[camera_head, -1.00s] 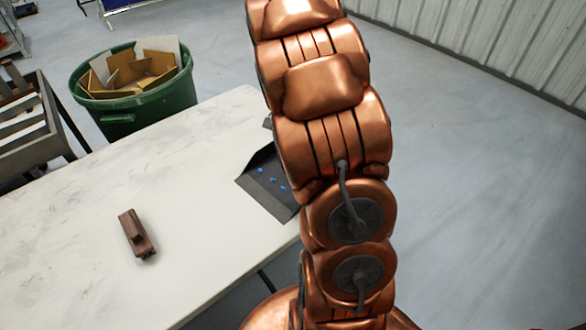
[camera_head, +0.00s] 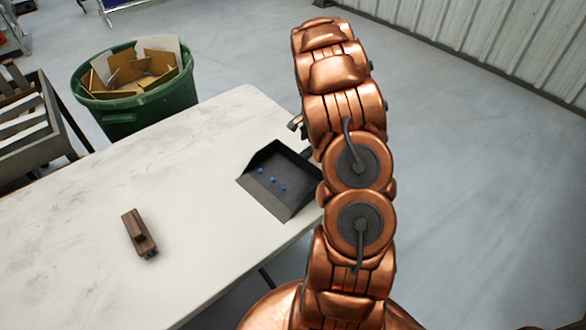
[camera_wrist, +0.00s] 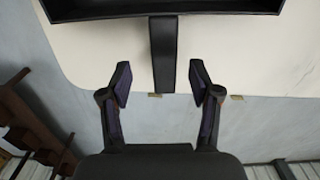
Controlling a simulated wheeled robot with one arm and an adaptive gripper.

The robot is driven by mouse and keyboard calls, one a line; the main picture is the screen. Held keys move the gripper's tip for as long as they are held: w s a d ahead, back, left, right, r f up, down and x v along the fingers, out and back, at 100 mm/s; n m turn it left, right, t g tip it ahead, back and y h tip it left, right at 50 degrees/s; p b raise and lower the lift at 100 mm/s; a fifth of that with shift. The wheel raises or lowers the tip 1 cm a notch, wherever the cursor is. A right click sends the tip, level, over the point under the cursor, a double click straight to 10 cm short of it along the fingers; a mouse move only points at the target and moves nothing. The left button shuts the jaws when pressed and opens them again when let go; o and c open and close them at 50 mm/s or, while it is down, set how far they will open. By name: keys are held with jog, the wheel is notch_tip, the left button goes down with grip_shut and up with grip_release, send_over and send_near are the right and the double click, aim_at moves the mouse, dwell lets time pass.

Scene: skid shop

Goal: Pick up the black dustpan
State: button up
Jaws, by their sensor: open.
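The black dustpan (camera_head: 284,178) lies on the white table near its right edge, with several small blue bits in its pan. My arm hides part of its right side in the head view. In the wrist view the dustpan's pan (camera_wrist: 110,10) is at the top, and its black handle (camera_wrist: 163,55) points down toward my gripper (camera_wrist: 162,80). My gripper is open. Its two fingers stand on either side of the handle's end in the picture, with a gap on each side. I cannot tell the height difference.
A brown wooden block-like object (camera_head: 139,234) lies on the white table (camera_head: 75,215). A green bin (camera_head: 137,100) with cardboard stands behind the table, beside a dark slatted cart (camera_head: 30,125). The floor to the right is clear.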

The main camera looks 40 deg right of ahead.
jog(key=shift+w+d+f+p, duration=0.1)
jog(key=shift+w+f+p, duration=0.1)
jog(key=shift+f+p, duration=0.9)
jog(key=shift+f, duration=1.5)
grip_shut()
